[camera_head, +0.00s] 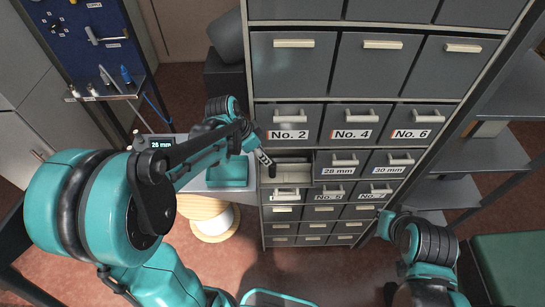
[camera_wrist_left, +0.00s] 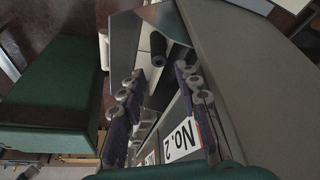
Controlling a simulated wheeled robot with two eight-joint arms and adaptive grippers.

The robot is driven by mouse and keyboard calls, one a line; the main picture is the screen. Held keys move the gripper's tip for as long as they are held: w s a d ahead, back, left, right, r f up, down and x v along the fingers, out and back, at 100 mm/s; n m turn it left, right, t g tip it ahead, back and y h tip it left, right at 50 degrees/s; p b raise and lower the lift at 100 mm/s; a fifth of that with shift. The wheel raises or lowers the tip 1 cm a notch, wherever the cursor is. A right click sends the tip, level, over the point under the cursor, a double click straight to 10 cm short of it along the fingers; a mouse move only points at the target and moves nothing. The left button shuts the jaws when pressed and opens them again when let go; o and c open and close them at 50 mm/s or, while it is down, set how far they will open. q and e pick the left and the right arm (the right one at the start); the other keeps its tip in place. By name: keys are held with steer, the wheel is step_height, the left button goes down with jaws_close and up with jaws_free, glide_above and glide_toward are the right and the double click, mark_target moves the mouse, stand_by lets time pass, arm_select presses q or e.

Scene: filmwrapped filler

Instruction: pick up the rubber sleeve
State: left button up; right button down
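A short black cylinder with a hollow end, looking like the rubber sleeve (camera_wrist_left: 158,48), lies in a pale open compartment in the left wrist view. My left gripper (camera_wrist_left: 156,90) is open there, its two fingers apart on either side of the view, with nothing between them; the sleeve is beyond the fingertips. In the head view my left gripper (camera_head: 270,166) is at the left end of the open drawer (camera_head: 292,172); the sleeve cannot be told apart from it there. The end of my right arm (camera_head: 388,226) is low at the right, its fingers unclear.
The grey drawer cabinet (camera_head: 330,141) has labelled drawers around the open one. A display reading 26 mm (camera_head: 160,144) stands on a small table to the left. Grey shelves (camera_head: 485,155) stand to the right, with a green surface (camera_head: 508,262) below. Red floor lies in front.

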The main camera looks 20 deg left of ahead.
mark_target(272, 170)
arm_select(q)
steer(key=x, duration=0.7)
steer(key=shift+d+f+b, duration=0.15)
steer(key=shift+d+b, duration=0.05)
steer(key=shift+b, duration=0.2)
jaws_close()
